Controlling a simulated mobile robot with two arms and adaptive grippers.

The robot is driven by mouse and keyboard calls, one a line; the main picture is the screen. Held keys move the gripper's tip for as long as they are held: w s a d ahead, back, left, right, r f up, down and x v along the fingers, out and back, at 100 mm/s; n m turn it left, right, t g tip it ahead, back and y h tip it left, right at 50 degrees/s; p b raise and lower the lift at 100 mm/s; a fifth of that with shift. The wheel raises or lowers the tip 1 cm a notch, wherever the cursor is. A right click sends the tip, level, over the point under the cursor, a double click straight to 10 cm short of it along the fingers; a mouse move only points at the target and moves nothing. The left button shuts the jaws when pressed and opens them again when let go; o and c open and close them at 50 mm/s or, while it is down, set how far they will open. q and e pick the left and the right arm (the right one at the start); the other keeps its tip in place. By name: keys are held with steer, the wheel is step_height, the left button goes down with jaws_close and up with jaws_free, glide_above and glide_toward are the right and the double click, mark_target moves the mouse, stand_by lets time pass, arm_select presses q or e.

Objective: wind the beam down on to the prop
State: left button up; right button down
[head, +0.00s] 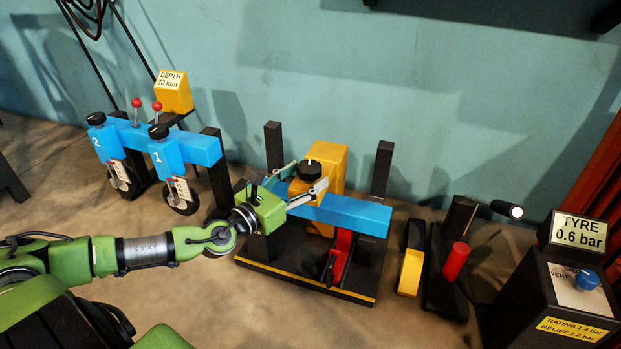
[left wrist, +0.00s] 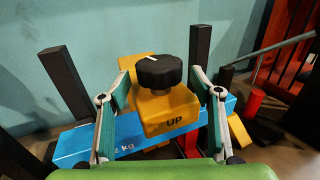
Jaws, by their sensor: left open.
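The blue beam (head: 350,213) lies across a black frame between two dark posts; it also shows in the left wrist view (left wrist: 75,145). A yellow winding block (head: 331,160) at its middle carries a black knob (head: 309,170). In the left wrist view the knob (left wrist: 160,70) has a white mark, and the block front (left wrist: 165,113) reads "UP". The red prop (head: 340,257) stands below the beam; whether they touch, I cannot tell. My left gripper (head: 303,180) is open, its fingers either side of the knob with gaps showing. My right gripper is not in view.
Two blue wheel units (head: 165,150) and a yellow "DEPTH" box (head: 174,92) stand at left. Right of the frame are a yellow wedge (head: 410,272), a red cylinder (head: 456,261) on a black stand, and a tyre control box (head: 575,285).

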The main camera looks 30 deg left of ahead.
arm_select(q)
steer(key=shift+w+d, duration=0.15)
steer(key=shift+w, duration=1.15)
steer(key=shift+c, duration=0.4)
